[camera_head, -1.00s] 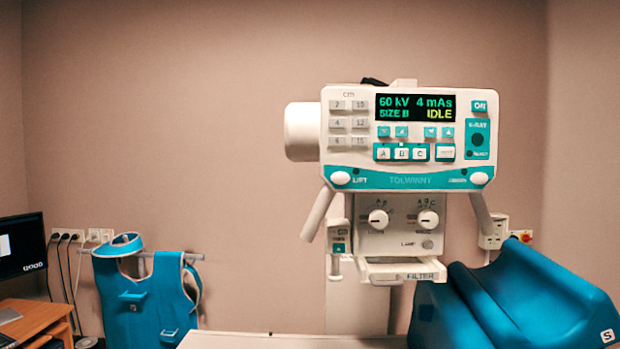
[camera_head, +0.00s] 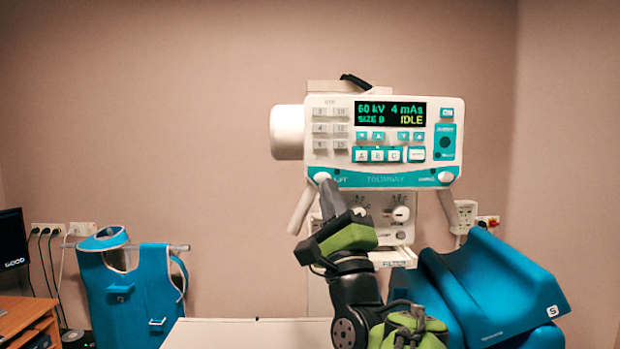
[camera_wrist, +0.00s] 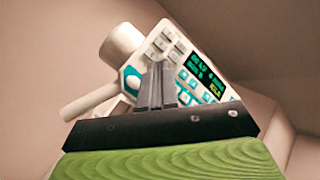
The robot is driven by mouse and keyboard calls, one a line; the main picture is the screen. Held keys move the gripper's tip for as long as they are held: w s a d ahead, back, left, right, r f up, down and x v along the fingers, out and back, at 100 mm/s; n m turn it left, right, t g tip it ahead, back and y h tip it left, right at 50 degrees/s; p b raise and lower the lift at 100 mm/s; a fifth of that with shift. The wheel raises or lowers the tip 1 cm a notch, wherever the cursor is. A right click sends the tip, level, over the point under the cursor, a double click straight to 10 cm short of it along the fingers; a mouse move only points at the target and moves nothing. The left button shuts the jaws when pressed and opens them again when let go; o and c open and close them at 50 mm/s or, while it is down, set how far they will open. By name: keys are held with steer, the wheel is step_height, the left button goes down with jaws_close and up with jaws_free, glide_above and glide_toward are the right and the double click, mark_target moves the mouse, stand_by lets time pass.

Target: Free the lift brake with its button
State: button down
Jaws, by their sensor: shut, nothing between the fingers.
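The x-ray head's control panel (camera_head: 385,140) shows "60 kV 4 mAs", "SIZE B" and "IDLE" on its display. The white round button by the LIFT label (camera_head: 322,178) sits at the panel's lower left corner. It also shows in the wrist view as a white lift button (camera_wrist: 132,79) on a teal patch, left of the fingers. My gripper (camera_head: 327,184) is shut and empty, its fingertips at or just in front of the lift button in the head view. Whether they touch it I cannot tell. In the wrist view my gripper (camera_wrist: 160,68) points up toward the panel.
A matching white button (camera_head: 445,177) is at the panel's lower right. Below it are knobs (camera_head: 401,214) and a filter slot. A blue padded cushion (camera_head: 505,290) stands right, a blue apron (camera_head: 130,290) hangs left. A pale tabletop (camera_head: 240,335) lies in front.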

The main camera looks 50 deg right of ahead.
steer(key=shift+w, duration=0.1)
steer(key=w+d+p, duration=0.3)
steer(key=w+d, duration=0.2)
steer(key=d, duration=0.1)
steer(key=shift+w+d, duration=0.3)
steer(key=shift+w, duration=0.1)
stand_by(1.8)
steer(key=shift+w+d+p, duration=0.25)
steer(key=shift+d+p, duration=0.05)
steer(key=shift+p, duration=0.15)
steer(key=shift+w+d, duration=0.25)
stand_by(0.6)
steer(key=shift+s+a, duration=0.55)
steer(key=shift+a, duration=0.05)
